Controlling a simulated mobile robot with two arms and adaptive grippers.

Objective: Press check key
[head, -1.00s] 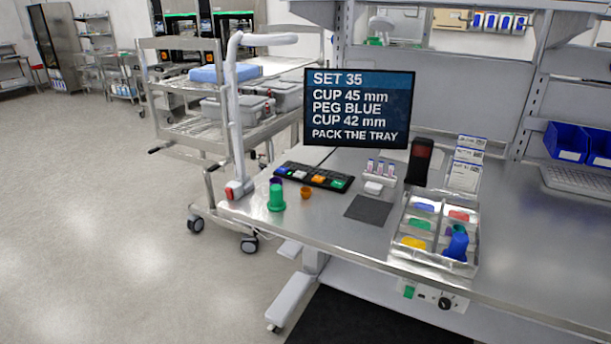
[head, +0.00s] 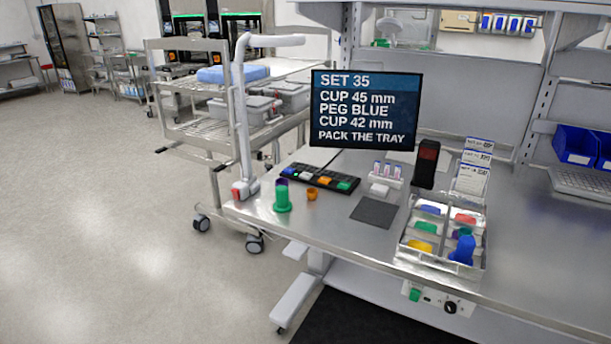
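A black key strip (head: 322,178) with blue, white, orange and green keys lies on the steel bench in front of the screen. The green key (head: 344,186) is at its right end. No key's symbol can be read at this size, so I cannot tell which is the check key. The dark screen (head: 365,108) reads SET 35, CUP 45 mm, PEG BLUE, CUP 42 mm, PACK THE TRAY. Neither of my grippers is in view.
A green piece with a purple top (head: 283,197) and a small orange cup (head: 312,194) stand before the strip. A compartment tray (head: 418,246) holds several coloured parts at right. A dark mat (head: 374,212) lies between. A white lamp arm (head: 240,120) rises at the bench's left end.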

